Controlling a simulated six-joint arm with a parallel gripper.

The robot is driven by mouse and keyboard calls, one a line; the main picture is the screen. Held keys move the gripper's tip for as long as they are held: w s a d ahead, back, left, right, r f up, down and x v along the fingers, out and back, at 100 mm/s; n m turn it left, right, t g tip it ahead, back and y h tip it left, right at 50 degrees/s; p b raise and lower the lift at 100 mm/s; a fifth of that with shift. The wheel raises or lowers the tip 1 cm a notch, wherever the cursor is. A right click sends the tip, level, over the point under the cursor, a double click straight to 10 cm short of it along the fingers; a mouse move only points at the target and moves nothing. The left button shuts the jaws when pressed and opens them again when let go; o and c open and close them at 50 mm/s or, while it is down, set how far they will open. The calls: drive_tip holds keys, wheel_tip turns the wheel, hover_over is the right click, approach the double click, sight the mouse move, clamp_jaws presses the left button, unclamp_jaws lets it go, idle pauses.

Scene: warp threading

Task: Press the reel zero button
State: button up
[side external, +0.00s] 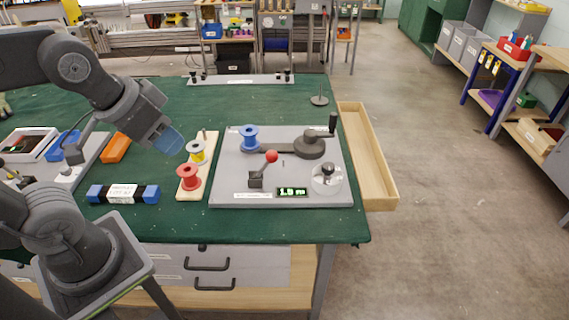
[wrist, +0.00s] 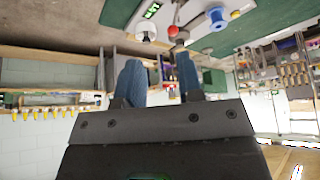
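A grey reel board (side external: 232,170) lies on the green table and carries a green-lit display (side external: 292,191) that seems to read 1.0 m. Beside the display is a clear round part with a black knob (side external: 327,172). No readable label marks the reel zero button, so I cannot tell which part it is. A red ball-topped lever (side external: 271,157), a blue spool (side external: 249,138) and a dark crank (side external: 310,145) also stand on the board. My gripper (side external: 172,140) is empty, above the table left of the board. In the wrist view its blue fingers (wrist: 160,75) are apart.
A wooden rack with red (side external: 189,177) and yellow (side external: 196,151) spools stands left of the board. A blue-ended block (side external: 123,194) and orange bin (side external: 115,148) lie farther left. A wooden tray (side external: 391,203) adjoins the right edge. Green table behind the board is mostly clear.

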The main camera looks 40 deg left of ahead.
clamp_jaws()
idle(1.3)
